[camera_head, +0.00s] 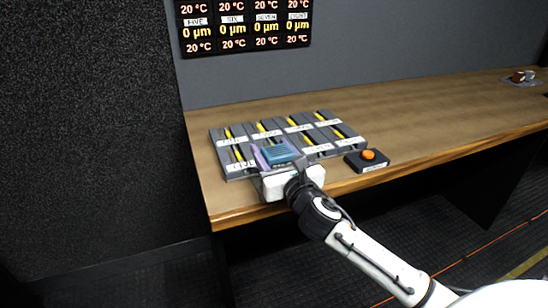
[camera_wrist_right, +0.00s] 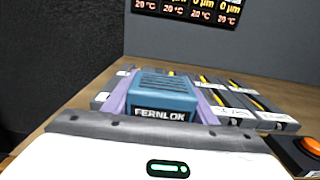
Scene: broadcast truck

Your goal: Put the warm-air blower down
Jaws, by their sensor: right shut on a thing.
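The warm-air blower (camera_head: 281,156) is a blue box with a slatted top, over the near-left part of a grey slotted rack (camera_head: 213,134). In the right wrist view the blower (camera_wrist_right: 164,93) shows "FERNLOK" on the side facing me. My right gripper (camera_head: 276,152) is shut on the blower, with a purple finger along each side. It also shows in the right wrist view (camera_wrist_right: 163,100). I cannot tell whether the blower touches the rack; its underside is hidden. My left gripper is not in view.
The rack holds several labelled slots with yellow strips on a wooden counter (camera_head: 420,110). A black box with an orange button (camera_head: 368,155) sits right of the rack. Displays (camera_head: 245,25) hang on the wall. Small cups (camera_head: 522,76) stand far right. The counter between is clear.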

